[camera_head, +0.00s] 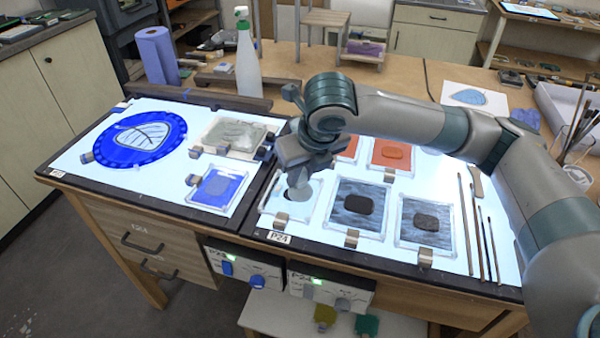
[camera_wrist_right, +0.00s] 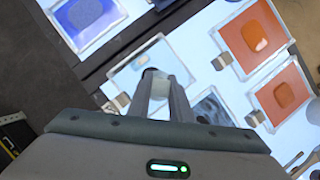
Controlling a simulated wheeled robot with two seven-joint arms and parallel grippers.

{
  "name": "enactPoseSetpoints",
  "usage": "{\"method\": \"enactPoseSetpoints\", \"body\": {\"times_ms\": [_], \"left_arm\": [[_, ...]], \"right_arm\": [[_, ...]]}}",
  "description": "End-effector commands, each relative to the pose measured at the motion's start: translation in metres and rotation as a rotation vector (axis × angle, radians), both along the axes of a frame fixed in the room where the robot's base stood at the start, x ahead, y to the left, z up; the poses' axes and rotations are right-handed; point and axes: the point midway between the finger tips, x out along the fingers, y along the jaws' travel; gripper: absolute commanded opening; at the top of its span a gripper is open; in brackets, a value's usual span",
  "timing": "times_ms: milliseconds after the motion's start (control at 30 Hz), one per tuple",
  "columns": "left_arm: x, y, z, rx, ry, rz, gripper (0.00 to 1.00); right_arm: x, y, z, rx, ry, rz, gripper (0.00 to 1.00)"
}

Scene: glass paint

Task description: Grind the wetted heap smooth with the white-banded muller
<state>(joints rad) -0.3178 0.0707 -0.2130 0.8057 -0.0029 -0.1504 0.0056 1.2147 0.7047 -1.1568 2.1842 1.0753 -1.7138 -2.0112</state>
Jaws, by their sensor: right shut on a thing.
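My right gripper (camera_head: 300,180) is low over a clear glass slab (camera_head: 277,208) at the front left of the right light table. It is shut on a small pale, greyish object, likely the muller; no white band can be made out. In the wrist view the fingers (camera_wrist_right: 163,88) reach down over the same slab (camera_wrist_right: 128,73). A dark patch (camera_head: 287,192) shows on the slab beside the gripper, and I cannot tell whether it is the heap. The fingers hide much of the held thing, and whether it touches the slab is unclear. My left gripper is not in view.
Slabs with dark grey patches (camera_head: 357,203) (camera_head: 426,222) lie to the right, and orange ones (camera_head: 391,153) behind. Brushes (camera_head: 480,235) lie at the right. A blue slab (camera_head: 217,187) and a blue leaf panel (camera_head: 135,138) are left. A spray bottle (camera_head: 246,65) stands behind.

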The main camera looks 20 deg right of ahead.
Motion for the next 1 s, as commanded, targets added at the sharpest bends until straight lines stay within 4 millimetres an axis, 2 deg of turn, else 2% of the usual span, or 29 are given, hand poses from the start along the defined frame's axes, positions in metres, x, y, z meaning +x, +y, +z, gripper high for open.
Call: {"method": "enactPoseSetpoints", "body": {"times_ms": [333,1000], "left_arm": [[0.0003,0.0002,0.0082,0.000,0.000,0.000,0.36],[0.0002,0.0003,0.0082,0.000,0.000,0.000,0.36]], "right_arm": [[0.0001,-0.0003,-0.0016,0.000,0.000,0.000,0.01],[0.0002,0.0000,-0.0053,0.000,-0.001,0.000,0.01]]}}
